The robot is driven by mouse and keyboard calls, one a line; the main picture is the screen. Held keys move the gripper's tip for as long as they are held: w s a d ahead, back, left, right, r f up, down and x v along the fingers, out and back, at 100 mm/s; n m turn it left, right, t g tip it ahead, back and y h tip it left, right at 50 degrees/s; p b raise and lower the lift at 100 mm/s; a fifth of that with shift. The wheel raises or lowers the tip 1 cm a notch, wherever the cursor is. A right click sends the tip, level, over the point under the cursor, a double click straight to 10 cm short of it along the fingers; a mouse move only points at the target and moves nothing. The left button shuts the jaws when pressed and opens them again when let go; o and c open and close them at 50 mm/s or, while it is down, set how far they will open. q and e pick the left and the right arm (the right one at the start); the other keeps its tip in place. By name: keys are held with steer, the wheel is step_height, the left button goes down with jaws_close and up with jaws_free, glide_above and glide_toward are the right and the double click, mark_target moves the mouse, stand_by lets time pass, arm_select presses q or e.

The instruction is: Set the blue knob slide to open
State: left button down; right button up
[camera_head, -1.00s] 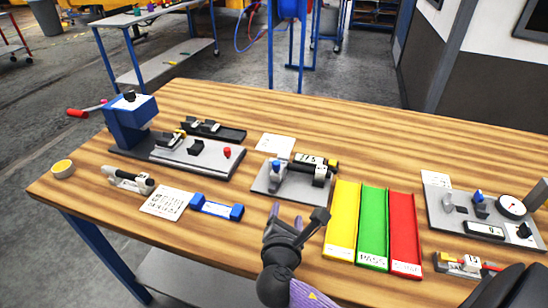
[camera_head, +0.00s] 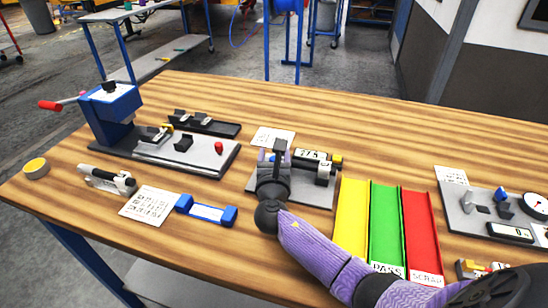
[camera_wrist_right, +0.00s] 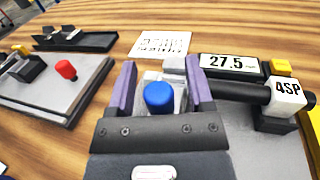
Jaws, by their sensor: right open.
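The blue knob (camera_wrist_right: 159,97) stands on a small light slide block on a grey fixture plate (camera_wrist_right: 240,143), seen in the right wrist view. My right gripper (camera_wrist_right: 160,85) is open, with its two purple fingers on either side of the knob. I cannot tell whether the fingers touch it. A display reading 27.5 (camera_wrist_right: 228,63) and a dark cylinder with a white block marked 4SP (camera_wrist_right: 287,95) are to the right. My left gripper is not in view.
Yellow (camera_head: 350,215), green (camera_head: 385,225) and red (camera_head: 422,235) trays lie right of the fixture. A plate with a red knob (camera_wrist_right: 65,70) is at the left. A white card (camera_wrist_right: 161,44) lies behind the fixture. A blue-ended holder (camera_head: 206,212) lies front left.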

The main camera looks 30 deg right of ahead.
jaws_close()
